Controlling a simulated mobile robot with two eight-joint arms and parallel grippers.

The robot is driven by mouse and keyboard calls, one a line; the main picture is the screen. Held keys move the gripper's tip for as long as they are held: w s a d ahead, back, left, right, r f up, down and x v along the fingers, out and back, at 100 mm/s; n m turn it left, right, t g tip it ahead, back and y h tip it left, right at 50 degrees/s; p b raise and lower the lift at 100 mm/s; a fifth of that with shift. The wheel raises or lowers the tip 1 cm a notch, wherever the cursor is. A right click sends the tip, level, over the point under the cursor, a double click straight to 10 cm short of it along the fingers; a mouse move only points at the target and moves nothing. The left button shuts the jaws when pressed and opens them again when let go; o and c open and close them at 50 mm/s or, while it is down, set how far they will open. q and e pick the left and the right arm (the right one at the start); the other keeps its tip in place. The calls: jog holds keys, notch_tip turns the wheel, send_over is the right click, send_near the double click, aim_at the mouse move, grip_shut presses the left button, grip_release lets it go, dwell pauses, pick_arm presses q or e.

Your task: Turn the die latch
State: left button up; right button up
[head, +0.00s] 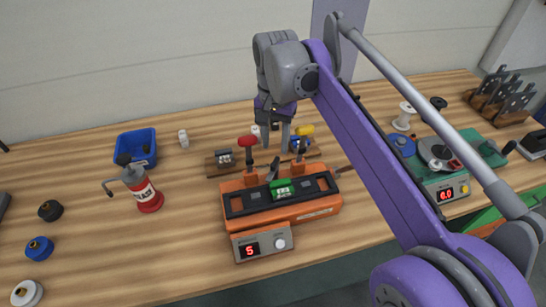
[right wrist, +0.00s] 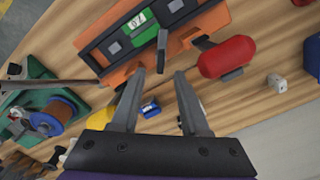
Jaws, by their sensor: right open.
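The orange machine (head: 320,207) with a black top stands in the middle of the table. A green die block (head: 281,188) with a white label sits in its top. A dark upright lever (head: 273,169), which looks like the die latch, rises behind the block. My right gripper (head: 275,145) is open and empty, pointing down behind the machine. In the right wrist view its fingertips (right wrist: 160,73) are apart, with a narrow dark post (right wrist: 162,48) just beyond the gap between them. The green block (right wrist: 138,22) shows past them. I cannot tell whether anything touches. My left gripper is not in view.
A red-knobbed lever (head: 248,142) and a yellow-knobbed lever (head: 304,130) stand at the machine's back. A red can (head: 148,196) and blue bin (head: 136,146) are at left. A green machine (head: 446,182) is at right.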

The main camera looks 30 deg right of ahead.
aim_at(275, 162)
notch_tip(275, 162, down, 6)
jog(key=shift+w+f, duration=0.1)
jog(key=shift+f, duration=0.15)
jog(key=shift+c, duration=0.2)
grip_shut()
